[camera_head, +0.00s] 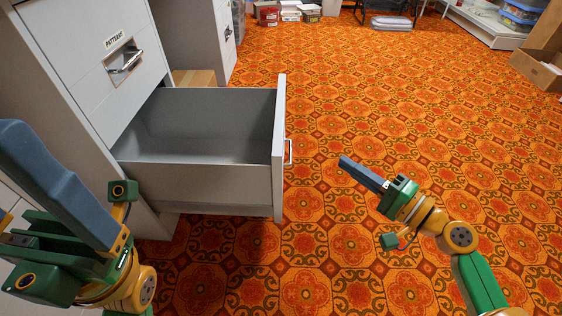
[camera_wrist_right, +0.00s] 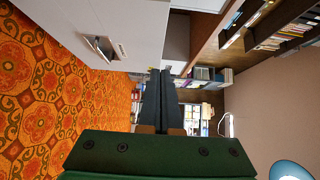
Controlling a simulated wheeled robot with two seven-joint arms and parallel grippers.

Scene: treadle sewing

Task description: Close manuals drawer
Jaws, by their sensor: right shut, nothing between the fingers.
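The open drawer (camera_head: 195,185) sticks far out to the right from the grey cabinet (camera_head: 60,75) in the head view. Its inside looks empty, and its label cannot be read there. Its front panel (camera_head: 279,150) is edge-on, with a handle (camera_head: 289,152) on the outer side. My right gripper (camera_head: 345,162) is shut and empty, to the right of the handle and apart from it. In the right wrist view its shut fingers (camera_wrist_right: 160,80) point toward the room, with a pale labelled panel and handle (camera_wrist_right: 98,46) at upper left. My left gripper (camera_head: 15,140) is at the left; its jaw gap is hidden.
A closed drawer labelled "PATTERNS" with a metal handle (camera_head: 124,62) is above the open one. Patterned orange carpet (camera_head: 400,110) lies clear to the right. Boxes (camera_head: 290,12) stand at the back, and a cardboard box (camera_head: 540,70) is at the far right.

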